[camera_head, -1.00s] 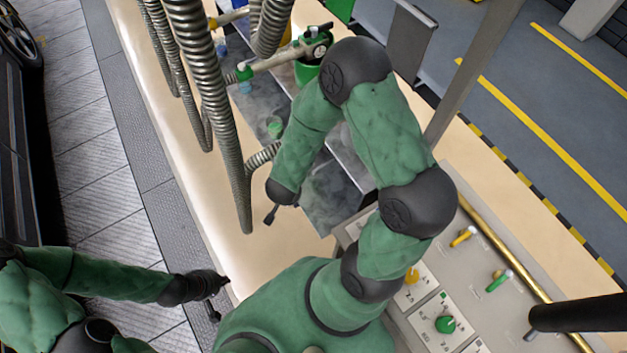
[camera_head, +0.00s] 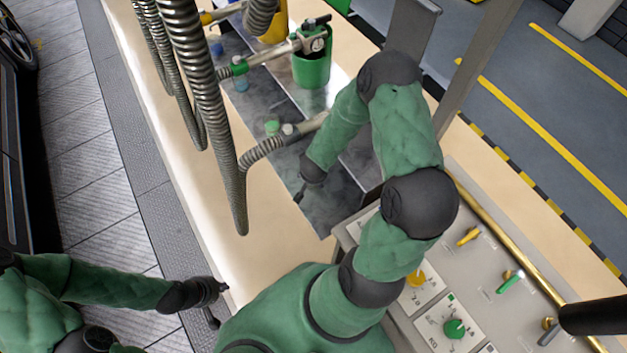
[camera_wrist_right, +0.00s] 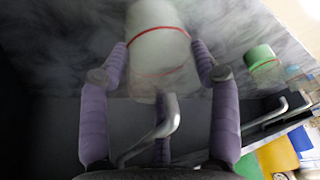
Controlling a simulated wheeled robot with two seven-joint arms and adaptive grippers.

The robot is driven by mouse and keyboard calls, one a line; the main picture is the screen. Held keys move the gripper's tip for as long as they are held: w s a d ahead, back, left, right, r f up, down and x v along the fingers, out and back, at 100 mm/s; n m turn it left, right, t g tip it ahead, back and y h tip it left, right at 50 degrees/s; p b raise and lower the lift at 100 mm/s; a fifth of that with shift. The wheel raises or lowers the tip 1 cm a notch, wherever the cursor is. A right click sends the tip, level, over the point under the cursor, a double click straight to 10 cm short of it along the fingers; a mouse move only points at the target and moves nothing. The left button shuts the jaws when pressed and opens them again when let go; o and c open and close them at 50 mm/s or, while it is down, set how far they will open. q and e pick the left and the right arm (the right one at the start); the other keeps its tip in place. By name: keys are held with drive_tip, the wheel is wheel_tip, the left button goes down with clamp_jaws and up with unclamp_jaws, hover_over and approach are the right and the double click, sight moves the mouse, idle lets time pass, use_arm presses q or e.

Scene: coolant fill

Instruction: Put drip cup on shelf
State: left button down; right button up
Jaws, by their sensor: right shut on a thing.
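The drip cup appears to be the white cup (camera_wrist_right: 160,45) with thin red bands in the right wrist view. The purple fingers of my right gripper (camera_wrist_right: 163,52) are shut around it. In the head view the cup is hidden by my right arm, whose wrist is over the dark grey surface (camera_head: 325,205). I cannot tell whether this surface is the shelf, or whether the cup touches anything. My left gripper (camera_head: 219,304) is low at the left, over the bench's near edge, with its dark fingers apart and empty.
Ribbed metal hoses (camera_head: 205,90) hang left of my right arm. A green container (camera_head: 311,68) with a nozzle in it stands at the back. A control panel (camera_head: 480,280) with knobs is at the right. The beige bench top (camera_head: 245,265) is clear at the front.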

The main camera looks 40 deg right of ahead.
wheel_tip(320, 180, down, 4)
drive_tip(key=shift+d+r+b, duration=0.15)
drive_tip(key=shift+r+b, duration=0.1)
drive_tip(key=shift+b, duration=0.6)
drive_tip(key=shift+r, duration=0.1)
drive_tip(key=shift+c, duration=0.5)
drive_tip(key=o, duration=1.3)
drive_tip(key=shift+c, duration=0.2)
drive_tip(key=shift+r, duration=0.1)
drive_tip(key=p+v, duration=0.5)
drive_tip(key=v, duration=0.7)
drive_tip(key=s+a+f+n+g+y, duration=0.1)
drive_tip(key=s+a+f+y, duration=0.1)
drive_tip(key=a, duration=0.5)
drive_tip(key=s+a+f+n+g+y, duration=0.1)
drive_tip(key=s+a+f+n+y, duration=0.1)
drive_tip(key=a+f, duration=0.2)
drive_tip(key=s+a+f+n+g+y, duration=0.1)
drive_tip(key=s+a+f+n+y, duration=0.1)
drive_tip(key=a, duration=0.8)
drive_tip(key=shift+s+a+f+y, duration=0.15)
drive_tip(key=shift+s+f+y, duration=0.25)
drive_tip(key=shift+f, duration=0.55)
